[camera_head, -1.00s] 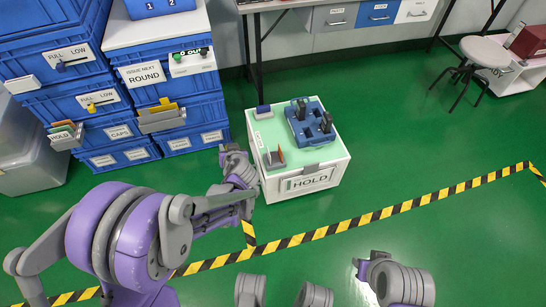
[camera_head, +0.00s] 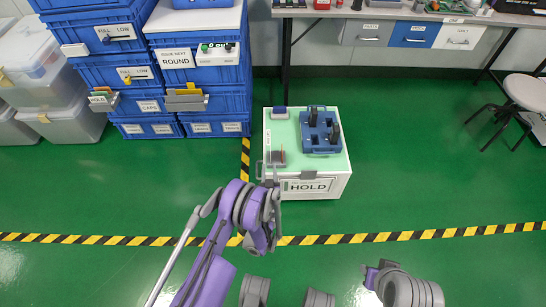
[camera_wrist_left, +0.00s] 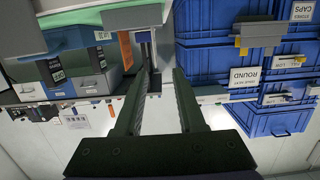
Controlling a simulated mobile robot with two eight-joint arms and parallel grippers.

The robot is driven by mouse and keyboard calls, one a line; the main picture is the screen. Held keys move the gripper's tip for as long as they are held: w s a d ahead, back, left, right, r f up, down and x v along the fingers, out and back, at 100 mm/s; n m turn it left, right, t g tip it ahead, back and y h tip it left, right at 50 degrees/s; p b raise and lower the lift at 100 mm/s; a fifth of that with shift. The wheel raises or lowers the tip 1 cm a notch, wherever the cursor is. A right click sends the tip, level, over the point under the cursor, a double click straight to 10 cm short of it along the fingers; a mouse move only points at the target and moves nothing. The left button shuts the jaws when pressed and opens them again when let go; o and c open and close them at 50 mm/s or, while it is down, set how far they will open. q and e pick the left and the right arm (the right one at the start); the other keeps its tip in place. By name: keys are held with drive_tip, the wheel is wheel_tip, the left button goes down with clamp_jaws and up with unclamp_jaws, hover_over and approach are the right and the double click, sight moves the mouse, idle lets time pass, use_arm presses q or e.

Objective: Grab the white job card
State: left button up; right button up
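The HOLD cabinet (camera_head: 318,188) has a pale green top. A small grey holder (camera_head: 277,158) with an orange card (camera_head: 283,152) stands at its front left. The orange card also shows in the left wrist view (camera_wrist_left: 125,50). I cannot make out a white job card for certain; a small white labelled strip (camera_head: 268,140) lies along the top's left edge. My left gripper (camera_head: 270,172) is at the cabinet's front left corner, close to the holder. In the left wrist view its fingers (camera_wrist_left: 163,78) are apart with nothing clearly held. My right gripper (camera_head: 368,274) is low at right, fingers unclear.
A blue tray (camera_head: 320,132) with dark handheld testers and a small blue-grey block (camera_head: 280,112) stand on the cabinet. Blue drawer stacks (camera_head: 205,105) with card racks stand at left. A bench (camera_head: 420,14) and stool (camera_head: 526,92) are at back right. Green floor right of the cabinet is clear.

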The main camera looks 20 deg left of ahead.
use_arm(q)
drive_tip(key=x, duration=0.3)
drive_tip(key=b+x, duration=0.1)
drive_tip(key=x, duration=0.1)
drive_tip(key=shift+w+d+f, duration=0.1)
drive_tip(key=shift+d+f, duration=0.05)
drive_tip(key=shift+f, duration=0.25)
drive_tip(key=shift+d+b+x, duration=0.15)
drive_tip(key=shift+b+x, duration=0.2)
drive_tip(key=shift+x, duration=1)
drive_tip(key=shift+d+b+x, duration=0.1)
drive_tip(key=shift+b+x, duration=0.25)
drive_tip(key=shift+x, duration=1)
drive_tip(key=shift+r, duration=0.15)
clamp_jaws()
